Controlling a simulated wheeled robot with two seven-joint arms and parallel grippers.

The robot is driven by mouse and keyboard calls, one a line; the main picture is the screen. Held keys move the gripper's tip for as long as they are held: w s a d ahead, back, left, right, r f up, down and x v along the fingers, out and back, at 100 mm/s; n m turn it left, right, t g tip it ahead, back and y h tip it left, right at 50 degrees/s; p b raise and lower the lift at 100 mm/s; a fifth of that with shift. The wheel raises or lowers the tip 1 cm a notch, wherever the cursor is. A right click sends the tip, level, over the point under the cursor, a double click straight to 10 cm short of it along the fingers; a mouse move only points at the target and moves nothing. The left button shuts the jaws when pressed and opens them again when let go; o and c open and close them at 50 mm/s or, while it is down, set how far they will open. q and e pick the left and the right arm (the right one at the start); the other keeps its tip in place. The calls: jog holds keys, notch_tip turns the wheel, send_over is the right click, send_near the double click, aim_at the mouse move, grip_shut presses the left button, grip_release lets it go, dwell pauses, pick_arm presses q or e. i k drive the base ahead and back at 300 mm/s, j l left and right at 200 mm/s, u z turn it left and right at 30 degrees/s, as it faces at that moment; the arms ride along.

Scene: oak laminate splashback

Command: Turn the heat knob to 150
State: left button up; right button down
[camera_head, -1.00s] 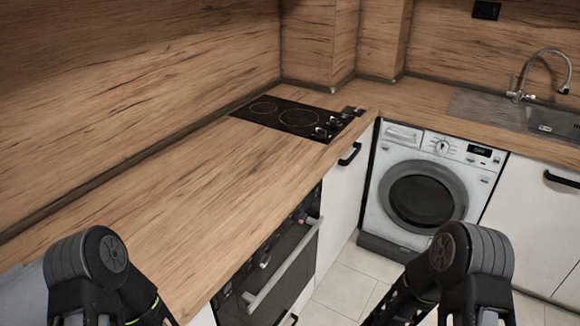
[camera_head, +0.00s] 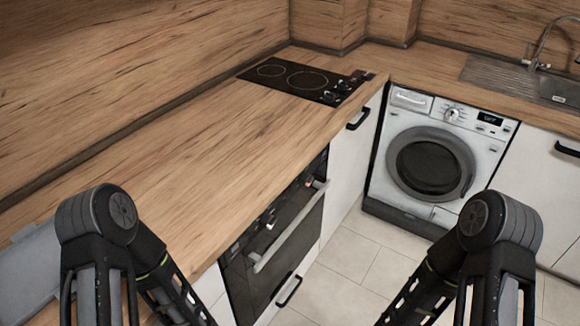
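The oven (camera_head: 284,238) is built in under the wooden worktop, with a dark glass door and a light bar handle (camera_head: 291,228). Small knobs (camera_head: 271,217) show on its front panel just below the worktop edge, seen at a steep angle. I cannot tell which one is the heat knob or read its marks. The black arm links at the lower left and lower right are mine. Neither gripper's fingers show in the view.
A black hob (camera_head: 305,80) with its own knobs is set into the worktop (camera_head: 200,150). A washing machine (camera_head: 432,160) stands beyond a white cabinet (camera_head: 352,150). A sink (camera_head: 540,85) is at the far right. The tiled floor (camera_head: 350,255) in front is clear.

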aim_at(306, 179)
jog(key=i+l+u, duration=0.1)
jog(key=l, duration=0.4)
jog(key=i+l+u, duration=0.1)
jog(key=i+l, duration=0.15)
jog(key=l, duration=0.25)
jog(key=i+l+u, duration=0.1)
jog(key=l, duration=0.4)
jog(key=i+l+u, duration=0.1)
jog(key=i+l, duration=0.15)
jog(key=l, duration=0.25)
jog(key=i+l+u, duration=0.1)
jog(key=l, duration=0.45)
jog(key=i+l+u, duration=0.1)
jog(key=l, duration=0.45)
jog(key=i+l+u, duration=0.1)
jog(key=l, duration=0.45)
